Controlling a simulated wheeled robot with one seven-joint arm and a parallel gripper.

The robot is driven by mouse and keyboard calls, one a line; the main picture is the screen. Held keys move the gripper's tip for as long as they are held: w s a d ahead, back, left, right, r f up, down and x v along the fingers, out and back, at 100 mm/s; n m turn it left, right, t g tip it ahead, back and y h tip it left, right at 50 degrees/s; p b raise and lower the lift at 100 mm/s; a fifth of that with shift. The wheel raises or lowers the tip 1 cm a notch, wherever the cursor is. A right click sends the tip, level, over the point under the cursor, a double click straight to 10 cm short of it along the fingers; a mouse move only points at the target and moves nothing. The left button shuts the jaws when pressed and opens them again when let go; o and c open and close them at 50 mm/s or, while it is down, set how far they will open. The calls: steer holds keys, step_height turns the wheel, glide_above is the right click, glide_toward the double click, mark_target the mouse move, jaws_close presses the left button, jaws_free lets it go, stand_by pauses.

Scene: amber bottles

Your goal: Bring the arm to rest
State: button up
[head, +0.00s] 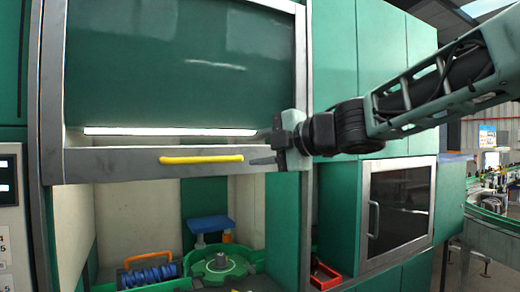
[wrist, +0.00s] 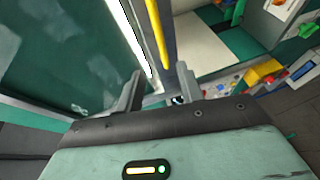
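My gripper (head: 268,158) is at the end of my arm, which reaches in from the right in the head view. Its fingers point left, in front of the machine's right door post. In the wrist view my gripper (wrist: 158,80) shows two fingers spread apart with nothing between them. The yellow handle (head: 201,159) on the machine's sliding door is to the left of the fingers in the head view. It also shows past the fingertips in the wrist view (wrist: 157,30). The gripper appears apart from it. No amber bottle shows.
The green sliding door (head: 180,60) is partly raised above an open bay. Inside are a green round fixture (head: 219,264), a blue coil (head: 150,276) and a blue stand (head: 211,224). A cabinet with a dark window (head: 400,205) stands right. A control panel (head: 12,190) is at left.

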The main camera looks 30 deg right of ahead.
steer(key=shift+f, duration=0.1)
stand_by(0.3)
steer(key=s+a+f+m+g+h+b, duration=0.25)
steer(key=a+f+m, duration=0.2)
steer(key=f, duration=0.85)
steer(key=s+a+f+m+g+h+b, duration=0.15)
steer(key=a+f+m+b, duration=0.3)
steer(key=f, duration=0.75)
steer(key=s+a+f+m+g+b, duration=0.2)
steer(key=s+f+g, duration=0.3)
steer(key=s+f, duration=0.5)
steer(key=s+a+f+m+g+h+b, duration=0.1)
steer(key=s+a+f+m+g+b, duration=0.1)
steer(key=s+f+g, duration=0.3)
steer(key=s+f, duration=0.4)
steer(key=s, duration=0.4)
steer(key=shift+a+f+m+g+h+b, duration=0.25)
steer(key=shift+f+m+g+h+b, duration=0.05)
steer(key=shift+f+m, duration=0.1)
